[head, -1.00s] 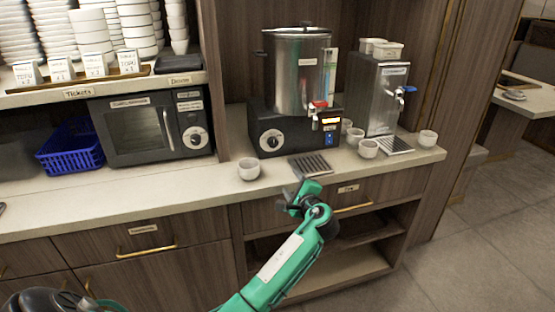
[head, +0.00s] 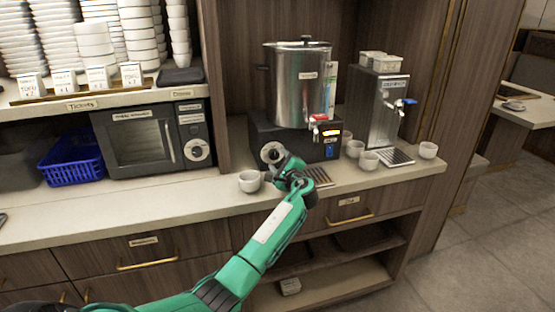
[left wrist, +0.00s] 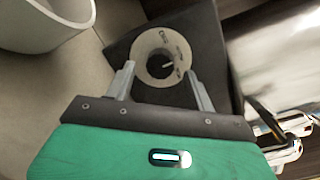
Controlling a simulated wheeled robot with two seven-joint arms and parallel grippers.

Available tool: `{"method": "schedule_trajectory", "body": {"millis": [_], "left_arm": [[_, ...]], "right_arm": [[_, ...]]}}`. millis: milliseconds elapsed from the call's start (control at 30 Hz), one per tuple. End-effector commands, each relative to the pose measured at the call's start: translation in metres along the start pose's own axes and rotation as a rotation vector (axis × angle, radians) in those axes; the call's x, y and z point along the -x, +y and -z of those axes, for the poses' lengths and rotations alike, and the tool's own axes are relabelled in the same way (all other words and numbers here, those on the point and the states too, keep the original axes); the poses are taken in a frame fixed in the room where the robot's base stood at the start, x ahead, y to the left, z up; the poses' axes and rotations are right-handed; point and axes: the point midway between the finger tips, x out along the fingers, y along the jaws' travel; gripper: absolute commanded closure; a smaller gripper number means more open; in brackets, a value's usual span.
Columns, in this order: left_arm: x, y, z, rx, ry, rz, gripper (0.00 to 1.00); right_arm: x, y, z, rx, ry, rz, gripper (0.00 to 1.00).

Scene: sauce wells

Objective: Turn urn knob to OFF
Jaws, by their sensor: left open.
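The urn (head: 298,82) is a steel pot on a black base (head: 318,148) at the back of the counter. Its round knob (head: 272,152) is on the left of the base front, partly hidden by my gripper in the head view. In the left wrist view the knob (left wrist: 163,62) shows as a pale ring with a dark centre and a light pointer mark; the lettering is too small to read. My left gripper (head: 278,162) is open in front of the knob. In the left wrist view its fingers (left wrist: 160,84) stand apart, just below and either side of the dial. Contact cannot be told.
A white cup (head: 250,181) stands close left of my gripper, and also shows in the left wrist view (left wrist: 45,22). A drip tray (head: 319,176), several cups and a steel dispenser (head: 377,108) are to the right. A microwave (head: 140,141) stands left.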

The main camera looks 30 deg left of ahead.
Motion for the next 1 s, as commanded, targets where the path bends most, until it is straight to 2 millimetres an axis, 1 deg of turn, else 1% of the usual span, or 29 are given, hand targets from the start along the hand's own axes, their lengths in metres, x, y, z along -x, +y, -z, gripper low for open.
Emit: {"method": "schedule_trajectory", "body": {"millis": [33,167,467,567,600,700,1000], "left_arm": [[-0.0053,-0.0004,-0.0002,0.000,0.000,0.000,0.45],[-0.0122,0.0004,0.0003,0.000,0.001,-0.001,0.45],[-0.0140,0.0003,0.0003,0.001,0.001,-0.001,0.45],[-0.0139,0.0004,0.0003,0.001,0.001,-0.001,0.63],[-0.0138,0.0004,0.0003,0.001,0.001,-0.001,0.71],[-0.0138,0.0005,0.0003,0.000,0.001,-0.001,0.90],[-0.0136,0.0015,0.0012,0.030,0.003,-0.004,0.90]], "right_arm": [[-0.0004,0.0001,-0.0012,0.001,-0.002,0.000,0.64],[-0.0014,0.0003,-0.0040,0.001,-0.005,0.000,0.64],[-0.0015,0.0005,-0.0039,0.002,-0.004,-0.001,0.64],[-0.0015,0.0005,-0.0036,0.002,-0.004,-0.001,0.64],[-0.0015,0.0005,-0.0034,0.002,-0.003,-0.001,0.64],[-0.0014,0.0007,-0.0026,0.001,-0.002,-0.001,0.64],[-0.0024,0.0009,0.0025,0.000,-0.002,-0.001,0.64]]}}
